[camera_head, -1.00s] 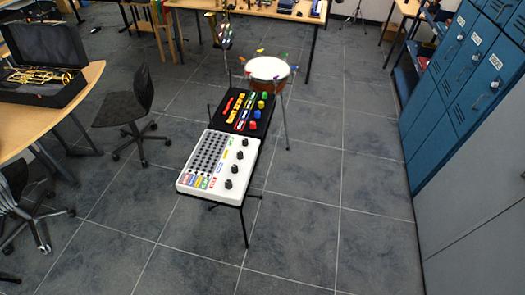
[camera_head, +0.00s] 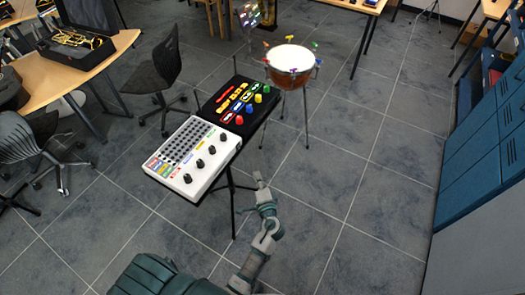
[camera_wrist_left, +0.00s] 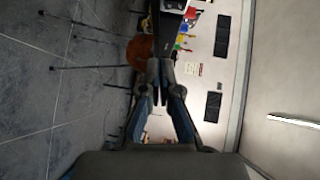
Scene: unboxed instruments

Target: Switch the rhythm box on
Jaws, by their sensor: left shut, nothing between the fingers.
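A white box (camera_head: 193,157) with a dot grid, coloured buttons and black knobs lies on a stand. A black box (camera_head: 236,103) with rows of coloured buttons and knobs lies right behind it. I cannot tell for certain which one is the rhythm box, or make out a power switch. My left gripper (camera_head: 258,177) is shut and empty, to the right of the white box and apart from it. My right gripper is not in view.
A copper kettledrum (camera_head: 290,78) stands behind the black box. Office chairs (camera_head: 153,78) and a wooden table (camera_head: 105,62) with a brass instrument in a case are at left. Blue lockers (camera_head: 490,140) line the right. The floor between stand and lockers is clear.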

